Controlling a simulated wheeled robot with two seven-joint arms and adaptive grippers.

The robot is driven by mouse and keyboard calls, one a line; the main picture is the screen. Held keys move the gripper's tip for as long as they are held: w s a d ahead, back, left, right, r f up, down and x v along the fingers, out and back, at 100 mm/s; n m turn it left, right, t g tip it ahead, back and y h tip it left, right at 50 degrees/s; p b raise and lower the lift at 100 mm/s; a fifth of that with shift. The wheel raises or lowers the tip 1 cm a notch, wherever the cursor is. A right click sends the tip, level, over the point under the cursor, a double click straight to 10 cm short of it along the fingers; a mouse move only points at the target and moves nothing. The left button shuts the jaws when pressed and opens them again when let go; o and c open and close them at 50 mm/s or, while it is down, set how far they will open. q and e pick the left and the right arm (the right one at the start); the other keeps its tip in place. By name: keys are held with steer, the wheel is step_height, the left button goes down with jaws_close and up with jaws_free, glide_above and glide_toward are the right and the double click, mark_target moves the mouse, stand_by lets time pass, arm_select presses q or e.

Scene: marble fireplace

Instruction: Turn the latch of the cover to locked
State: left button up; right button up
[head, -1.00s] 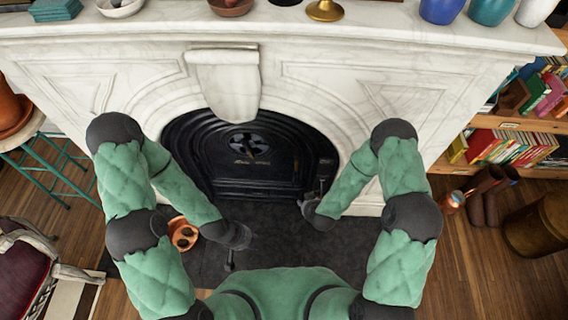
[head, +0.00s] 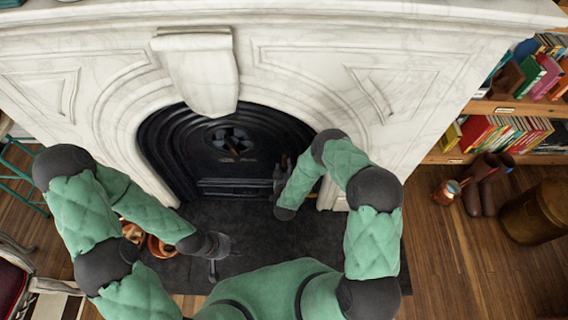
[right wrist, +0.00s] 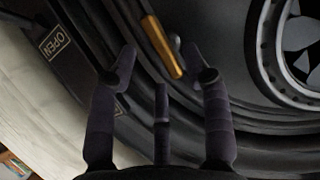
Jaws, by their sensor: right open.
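The black arched cover (head: 228,150) closes the fireplace opening and has a round vent in its middle. In the right wrist view a brass latch handle (right wrist: 162,47) lies at a slant on the dark cover. My right gripper (head: 280,170) is at the cover's right edge. In the right wrist view its fingers (right wrist: 161,72) are spread and empty, with the handle just beyond and between the fingertips. I see no clear contact. A plate marked OPEN (right wrist: 57,43) is left of the handle. My left gripper (head: 216,250) hangs over the dark hearth, away from the cover; its fingers are too small to read.
The white marble surround (head: 310,75) frames the cover closely. Orange pots (head: 158,246) stand on the hearth (head: 255,235) by my left forearm. A bookshelf (head: 500,135), boots (head: 486,185) and a brass bin (head: 538,215) are at the right.

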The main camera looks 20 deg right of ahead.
steer(key=b+x, duration=0.1)
steer(key=x, duration=0.4)
steer(key=shift+w+b, duration=0.1)
steer(key=shift+b, duration=0.2)
jaws_close()
